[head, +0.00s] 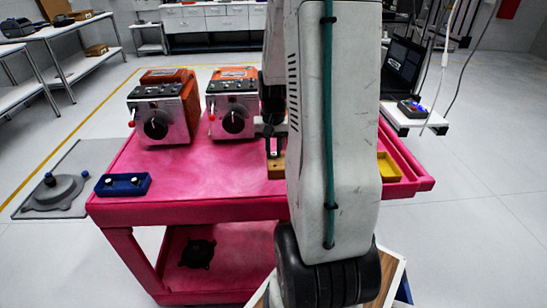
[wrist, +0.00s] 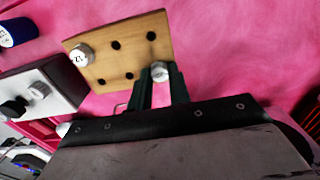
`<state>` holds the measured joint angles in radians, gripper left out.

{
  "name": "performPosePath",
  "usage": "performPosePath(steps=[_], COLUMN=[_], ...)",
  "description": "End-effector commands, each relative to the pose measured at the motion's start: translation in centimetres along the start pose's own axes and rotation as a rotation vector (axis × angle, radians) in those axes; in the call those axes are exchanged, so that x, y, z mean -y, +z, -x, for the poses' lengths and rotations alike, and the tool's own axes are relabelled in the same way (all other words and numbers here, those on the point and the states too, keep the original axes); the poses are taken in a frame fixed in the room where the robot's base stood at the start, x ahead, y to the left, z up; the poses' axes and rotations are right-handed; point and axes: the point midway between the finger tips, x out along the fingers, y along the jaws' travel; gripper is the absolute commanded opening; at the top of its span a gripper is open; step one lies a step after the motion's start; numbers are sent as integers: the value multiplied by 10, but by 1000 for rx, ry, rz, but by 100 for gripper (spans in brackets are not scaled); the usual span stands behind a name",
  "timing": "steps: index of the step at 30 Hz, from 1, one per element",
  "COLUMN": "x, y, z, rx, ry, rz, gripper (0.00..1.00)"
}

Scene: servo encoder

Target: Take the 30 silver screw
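A wooden block (wrist: 122,48) with several dark holes lies on the pink surface in the wrist view. One silver screw (wrist: 82,55) with a marked head sits at its left edge. Another silver screw (wrist: 157,70) sits at its lower right edge; I cannot read a number on it. My gripper (wrist: 161,76) has its two dark fingertips at this second screw, one on each side, with a gap between them. Whether they touch it is unclear. In the head view my gripper (head: 272,145) points down at the wooden block (head: 276,169), which my arm partly hides.
A blue holder (head: 123,184) with light knobs stands at the pink cart's (head: 205,190) front left. Two orange-and-silver machines (head: 165,108) stand at the back. A yellow tray (head: 388,168) is at the right. A white-and-black box (wrist: 38,92) lies left of the block.

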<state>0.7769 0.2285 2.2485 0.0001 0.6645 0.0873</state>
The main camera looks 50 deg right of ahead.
Motion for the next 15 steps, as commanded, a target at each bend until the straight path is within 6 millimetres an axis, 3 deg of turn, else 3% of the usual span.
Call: performPosePath(steps=[8, 15], x=[0, 0], y=[0, -1], z=[3, 26], rx=[-1, -3], ry=[0, 0], rz=[0, 0], gripper=[4, 4])
